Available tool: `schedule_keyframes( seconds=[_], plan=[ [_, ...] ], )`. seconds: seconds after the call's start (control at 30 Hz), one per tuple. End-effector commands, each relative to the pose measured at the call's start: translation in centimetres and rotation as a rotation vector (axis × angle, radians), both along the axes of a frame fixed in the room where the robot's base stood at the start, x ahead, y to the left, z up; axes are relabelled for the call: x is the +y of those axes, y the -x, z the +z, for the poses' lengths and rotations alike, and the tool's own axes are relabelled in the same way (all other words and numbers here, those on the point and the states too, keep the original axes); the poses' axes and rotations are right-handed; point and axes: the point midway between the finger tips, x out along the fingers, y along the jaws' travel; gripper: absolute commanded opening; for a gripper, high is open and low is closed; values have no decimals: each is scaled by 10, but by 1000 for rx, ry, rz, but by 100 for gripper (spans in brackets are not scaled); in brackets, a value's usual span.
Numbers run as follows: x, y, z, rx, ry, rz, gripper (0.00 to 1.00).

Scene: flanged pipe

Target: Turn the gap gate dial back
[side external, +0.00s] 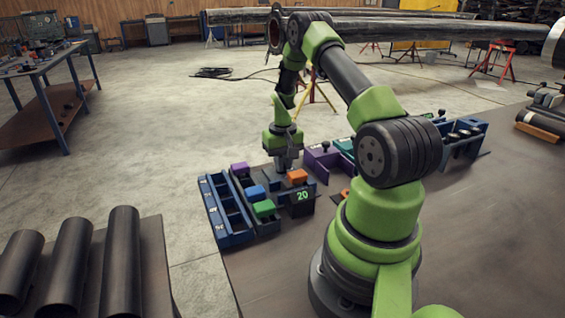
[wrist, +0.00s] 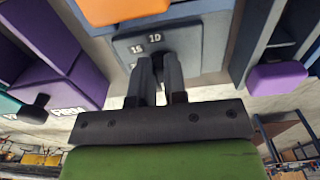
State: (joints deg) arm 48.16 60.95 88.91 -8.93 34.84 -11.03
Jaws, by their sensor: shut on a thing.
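My gripper (side external: 284,168) reaches down among the coloured units in the side external view. In the wrist view, my gripper (wrist: 158,62) has its two fingers close together in front of a blue-grey block (wrist: 125,50) with white markings that look like "15" and "10". The fingers are shut on a small dark part at that face, apparently the dial; they hide most of it. An orange block (wrist: 120,8) is above this face. In the side external view, the orange block (side external: 297,176) sits near a dark unit (side external: 302,196) reading "20".
Blue trays (side external: 222,210) stand left of my gripper, with purple, blue and green blocks (side external: 263,208) beside them. A purple unit (wrist: 60,75) with a dark knob (wrist: 33,110) is close on the left in the wrist view. A purple block (wrist: 277,77) is on the right.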

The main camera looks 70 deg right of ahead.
Motion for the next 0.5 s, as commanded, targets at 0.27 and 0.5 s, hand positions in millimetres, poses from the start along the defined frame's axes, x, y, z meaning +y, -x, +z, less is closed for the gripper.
schedule_keyframes(
  seconds=[0.27,0.5],
  plan=[
    [1,1,0,4,-6,33,0],
    [1,1,0,5,-6,35,0]
  ],
)
